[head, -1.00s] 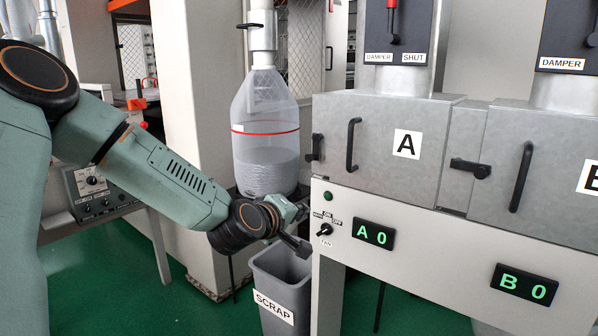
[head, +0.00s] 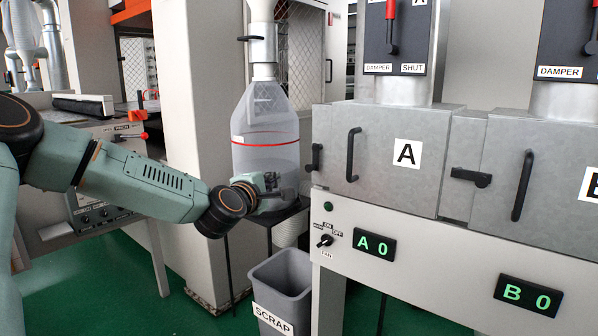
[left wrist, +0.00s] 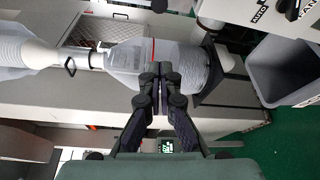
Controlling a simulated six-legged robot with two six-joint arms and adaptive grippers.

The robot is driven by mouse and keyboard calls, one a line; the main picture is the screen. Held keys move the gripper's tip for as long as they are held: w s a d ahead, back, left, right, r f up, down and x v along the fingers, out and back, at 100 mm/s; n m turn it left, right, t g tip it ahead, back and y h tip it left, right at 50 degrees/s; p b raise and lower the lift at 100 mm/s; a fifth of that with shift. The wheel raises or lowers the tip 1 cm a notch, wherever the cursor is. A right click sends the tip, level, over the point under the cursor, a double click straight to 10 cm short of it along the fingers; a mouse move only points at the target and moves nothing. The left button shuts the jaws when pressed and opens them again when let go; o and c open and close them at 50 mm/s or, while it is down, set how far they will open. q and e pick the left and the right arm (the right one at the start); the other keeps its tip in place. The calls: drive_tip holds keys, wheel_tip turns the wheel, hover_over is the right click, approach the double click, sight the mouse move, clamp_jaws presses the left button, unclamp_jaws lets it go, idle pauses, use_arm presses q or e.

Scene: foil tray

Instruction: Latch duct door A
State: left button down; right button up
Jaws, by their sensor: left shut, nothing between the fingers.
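Duct door A (head: 390,185) is a grey metal panel with a white "A" label, and it looks flush with its housing. Its black bar handle (head: 352,155) is upright near the left side. A small black latch (head: 316,158) sits at the door's left edge; I cannot tell how it is turned. My left gripper (head: 288,193) is shut and empty, in front of the clear bottle and left of the latch, apart from it. Its closed fingers also show in the left wrist view (left wrist: 161,75). My right gripper is not in view.
The clear bottle (head: 265,125) with a red ring hangs behind my left gripper. A grey scrap bin (head: 285,285) stands below. Displays (head: 374,245) read A 0 and B 0. The space before door A is clear.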

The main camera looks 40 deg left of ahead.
sight(314, 158)
use_arm(q)
drive_tip(key=r+b+x, duration=0.1)
drive_tip(key=b+x, duration=0.3)
drive_tip(key=x, duration=0.6)
drive_tip(key=d, duration=0.4)
drive_tip(key=shift+s+f, duration=0.1)
drive_tip(key=shift+s, duration=0.05)
drive_tip(key=shift+f, duration=0.1)
